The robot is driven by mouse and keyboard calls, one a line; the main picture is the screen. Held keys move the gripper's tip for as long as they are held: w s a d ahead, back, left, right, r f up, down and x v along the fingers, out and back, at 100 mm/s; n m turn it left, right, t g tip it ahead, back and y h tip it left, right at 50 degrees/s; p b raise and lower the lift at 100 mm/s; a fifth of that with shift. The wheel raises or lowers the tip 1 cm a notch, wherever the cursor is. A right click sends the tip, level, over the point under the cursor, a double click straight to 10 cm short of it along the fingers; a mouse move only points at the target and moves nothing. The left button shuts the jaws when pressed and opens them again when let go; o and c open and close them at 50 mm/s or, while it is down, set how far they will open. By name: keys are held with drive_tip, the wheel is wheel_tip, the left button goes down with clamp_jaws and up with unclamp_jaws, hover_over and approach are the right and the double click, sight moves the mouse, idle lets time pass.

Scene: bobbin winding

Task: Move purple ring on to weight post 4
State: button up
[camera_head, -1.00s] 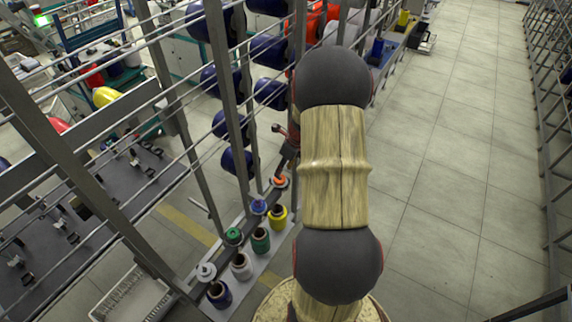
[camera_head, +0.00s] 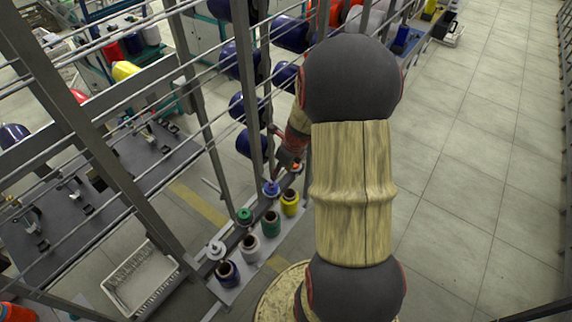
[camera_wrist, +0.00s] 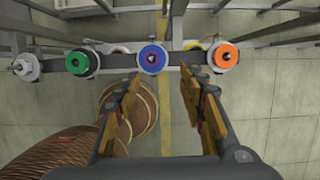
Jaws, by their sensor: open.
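A white ring (camera_wrist: 26,67) is at the rail's left end. I see no post numbers, so I cannot tell which is post 4. My gripper (camera_wrist: 160,78) is open and empty, its fingers apart just below the purple ring in the picture. In the head view my arm partly hides it.
Metal rack bars (camera_head: 205,135) rise close to the gripper. A white crate (camera_head: 143,280) lies on the floor at lower left. The tiled aisle (camera_head: 470,170) at right is clear.

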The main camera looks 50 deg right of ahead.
sight(272, 186)
drive_tip(key=f+b, duration=0.1)
drive_tip(key=a+f+b, duration=0.1)
drive_tip(key=f+b, duration=0.1)
drive_tip(key=w+f+b, duration=0.1)
drive_tip(key=f+b, duration=0.1)
drive_tip(key=shift+w+a+f, duration=0.1)
drive_tip(key=shift+a, duration=0.3)
drive_tip(key=shift+b+x, duration=0.6)
drive_tip(key=shift+x, duration=1.2)
drive_tip(key=shift+w, duration=0.1)
drive_tip(key=c, duration=0.3)
clamp_jaws()
drive_tip(key=shift+r+p, duration=2.15)
drive_tip(key=shift+p, duration=0.2)
